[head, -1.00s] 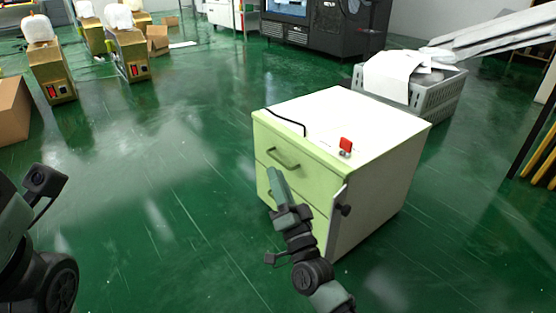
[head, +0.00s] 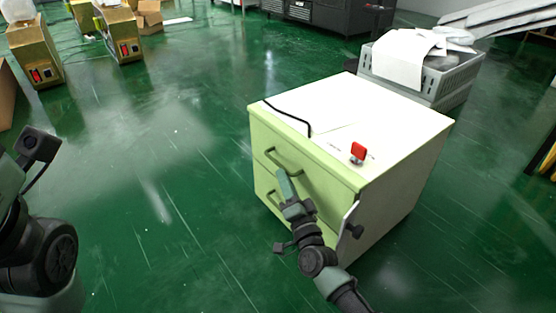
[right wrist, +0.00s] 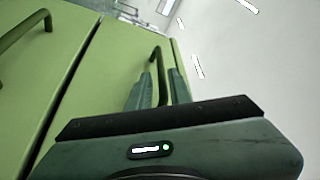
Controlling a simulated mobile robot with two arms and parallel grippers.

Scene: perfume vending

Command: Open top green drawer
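The green-fronted cabinet (head: 400,125) stands on the floor, its drawers facing front left. Its top drawer (head: 315,175) looks flush with the body and has a green bar handle (head: 270,152). A second drawer with a handle (head: 268,196) is below. My right gripper (head: 284,180) is in front of the top drawer, by the right end of its handle. In the right wrist view its fingers (right wrist: 160,90) are apart, with the top handle (right wrist: 157,62) between them; contact cannot be told. The lower handle (right wrist: 25,30) is at left. My left gripper is outside the view.
A red object (head: 358,151) and a black cable (head: 290,117) lie on the cabinet's white top. A dark knob (head: 354,231) sticks out near its front right edge. A grey crate (head: 450,80) with papers stands behind. Green floor (head: 160,160) is clear at left.

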